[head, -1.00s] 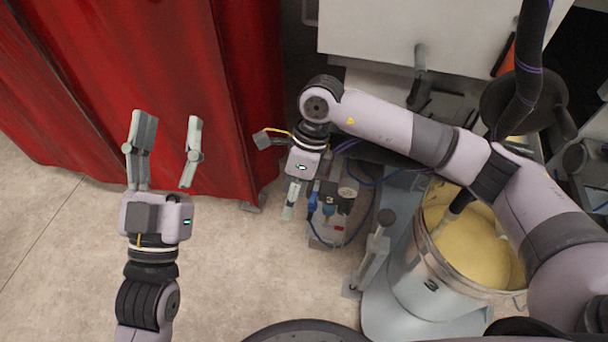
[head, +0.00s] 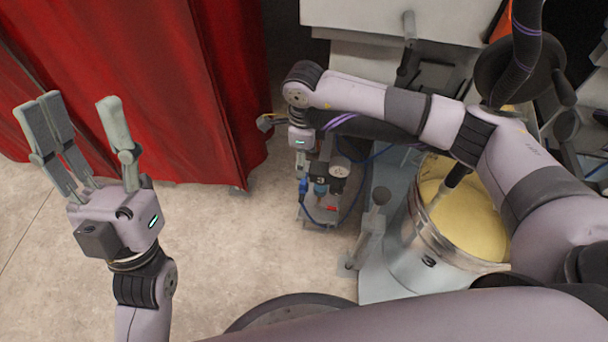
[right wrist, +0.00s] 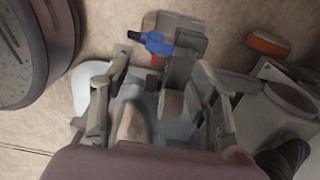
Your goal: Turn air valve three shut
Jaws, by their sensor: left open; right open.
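An air fitting assembly with a blue part (head: 303,187) and a round gauge (head: 340,171) stands low on the floor unit in the head view. The blue part (right wrist: 157,43) also shows in the right wrist view, with a small red piece below it. No valve number can be read there. My right gripper (head: 300,165) hangs just above the assembly, partly hidden. In the right wrist view my right gripper (right wrist: 163,75) is open, its fingers wide apart, with the blue part beyond the fingertips. My left gripper (head: 76,106) is open and empty before the curtain.
A red curtain (head: 140,80) hangs at the left and back. A metal drum with yellow contents (head: 470,225) stands right of the assembly, with a grey post (head: 378,215) between them. Bare floor (head: 230,240) lies at the lower left.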

